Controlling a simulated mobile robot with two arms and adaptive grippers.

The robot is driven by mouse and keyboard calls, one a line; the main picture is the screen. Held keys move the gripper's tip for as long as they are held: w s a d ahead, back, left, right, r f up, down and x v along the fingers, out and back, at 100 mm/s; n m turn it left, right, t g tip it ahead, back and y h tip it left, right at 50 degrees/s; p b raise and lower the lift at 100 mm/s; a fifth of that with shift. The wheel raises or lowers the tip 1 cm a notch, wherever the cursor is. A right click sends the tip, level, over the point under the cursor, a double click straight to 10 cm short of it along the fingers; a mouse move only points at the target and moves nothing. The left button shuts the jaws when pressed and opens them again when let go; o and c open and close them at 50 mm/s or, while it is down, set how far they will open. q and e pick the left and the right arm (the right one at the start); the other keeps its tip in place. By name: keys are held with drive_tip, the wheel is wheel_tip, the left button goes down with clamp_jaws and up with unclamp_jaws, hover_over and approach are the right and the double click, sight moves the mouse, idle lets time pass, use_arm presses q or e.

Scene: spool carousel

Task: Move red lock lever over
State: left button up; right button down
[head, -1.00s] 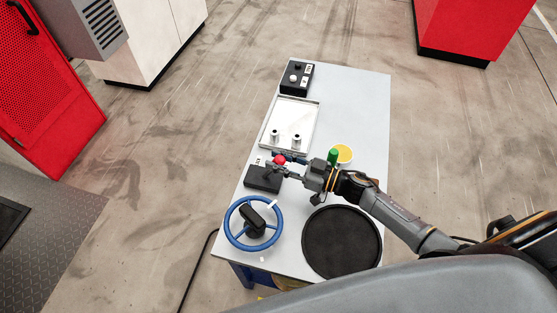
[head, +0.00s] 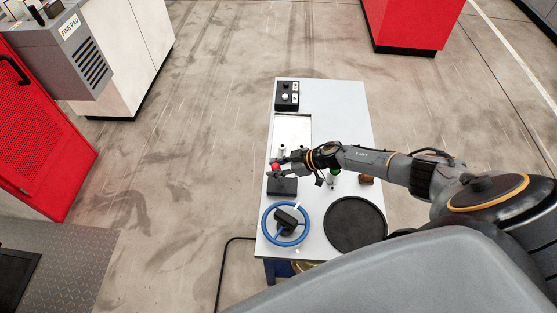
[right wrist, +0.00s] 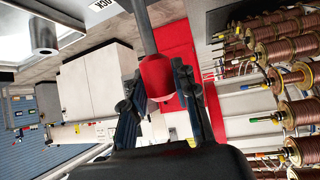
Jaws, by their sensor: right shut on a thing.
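The red knob of the lock lever (head: 275,166) shows at the left edge of the worktable, just behind the black box (head: 281,187). My right gripper (head: 279,168) is shut on this knob. In the right wrist view the red knob (right wrist: 156,76) sits between the two dark fingers, with the grey lever rod (right wrist: 143,25) running up from it. The lever's lower part is hard to see in the head view. My left gripper is not in view.
A blue handwheel (head: 286,224) and a round black pad (head: 354,223) lie near the table's front. A silver tray (head: 309,124) and a black switch box (head: 287,96) are behind. A green object (head: 335,172) and brown block (head: 366,180) sit under my right arm.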

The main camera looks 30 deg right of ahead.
drive_tip(key=w+a+g+h+p, duration=0.1)
drive_tip(key=p, duration=0.1)
drive_tip(key=shift+w+r+p, duration=0.1)
drive_tip(key=shift+w+p, duration=0.05)
drive_tip(key=shift+p, duration=0.25)
drive_tip(key=shift+w+a+p, duration=0.15)
drive_tip(key=shift+a+p, duration=0.1)
drive_tip(key=shift+p, duration=0.05)
drive_tip(key=shift+w+a+f+h+p, duration=0.1)
drive_tip(key=shift+a+f+h+p, duration=0.15)
drive_tip(key=shift+f+h+p, duration=0.2)
drive_tip(key=shift+a+f+g, duration=0.1)
drive_tip(key=shift+a+g, duration=0.05)
drive_tip(key=shift+g, duration=0.15)
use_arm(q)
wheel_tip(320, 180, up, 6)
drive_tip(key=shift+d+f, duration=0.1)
use_arm(e)
drive_tip(key=shift+s+f, duration=0.1)
drive_tip(key=shift+s, duration=0.15)
drive_tip(key=c, duration=1)
unclamp_jaws()
drive_tip(key=shift+w, duration=0.2)
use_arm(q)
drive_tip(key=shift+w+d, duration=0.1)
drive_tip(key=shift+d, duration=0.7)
use_arm(e)
drive_tip(key=shift+w+f, duration=0.1)
drive_tip(key=shift+w, duration=0.05)
